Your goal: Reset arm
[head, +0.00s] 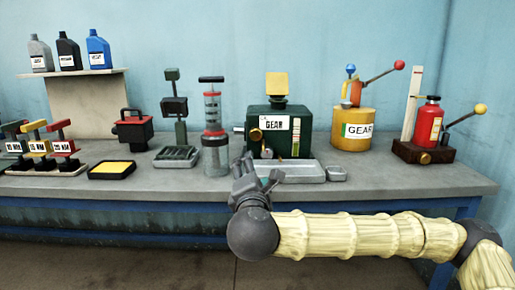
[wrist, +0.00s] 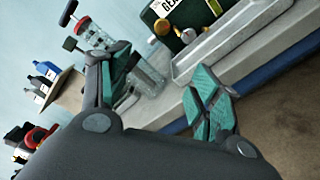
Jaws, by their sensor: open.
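My gripper (head: 255,180) is open and empty in front of the workbench's front edge, at the middle of the head view. My arm reaches in from the right, sheathed in pale yellow. In the wrist view the two green-padded fingers of my gripper (wrist: 165,95) stand wide apart with nothing between them. Just beyond, the clear cylinder pump with red bands (head: 212,125) stands upright on the bench. The green box labelled GEAR (head: 266,130) stands behind a grey metal tray (head: 300,176).
The grey workbench (head: 400,183) holds a yellow GEAR can (head: 353,130), a red bottle on a wooden base (head: 428,122), a black tray with a yellow pad (head: 112,169) and several labelled stands at left. Three bottles stand on a shelf (head: 100,73). The floor in front is clear.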

